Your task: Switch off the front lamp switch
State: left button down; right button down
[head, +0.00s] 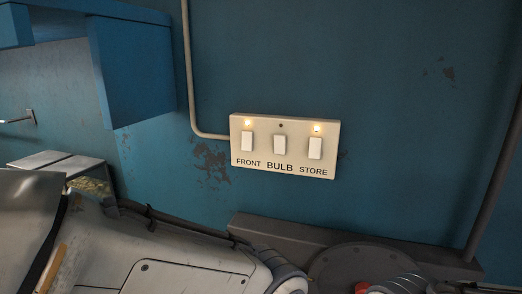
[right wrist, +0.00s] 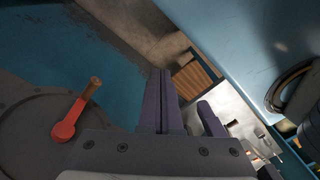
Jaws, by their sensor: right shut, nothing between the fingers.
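A cream switch panel (head: 285,125) is fixed to the blue wall in the middle of the head view. It has three white rocker switches over the labels FRONT, BULB and STORE. The front lamp switch (head: 247,141) is the left one, and a small light glows above it. The bulb switch (head: 280,144) has a dark indicator. The store switch (head: 315,148) has a lit indicator. My right gripper (right wrist: 161,75) is shut and empty in the right wrist view, where the panel does not show. Neither gripper shows in the head view.
A pale pipe (head: 190,75) runs down the wall into the panel's left side. A blue cabinet (head: 140,75) hangs at upper left. A red lever (right wrist: 68,122) with a wooden handle is beside my right gripper. The wall around the panel is clear.

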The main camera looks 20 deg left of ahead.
jog(key=w+a+r+n+t+y, duration=0.5)
jog(key=w+a+r+n+t, duration=0.2)
jog(key=w+a+r+n, duration=0.55)
jog(key=w+a+r+n+t+y, duration=0.2)
jog(key=r+n, duration=0.1)
jog(key=r, duration=0.4)
jog(key=w+a+r+n+t+y+p, duration=0.1)
jog(key=w+a+r+n+t+y, duration=0.1)
jog(key=r, duration=0.5)
jog(key=shift+w+r+n+t+y, duration=0.45)
jog(key=shift+w+t+y, duration=0.15)
jog(key=shift+w+y, duration=0.1)
jog(key=shift+a, duration=0.1)
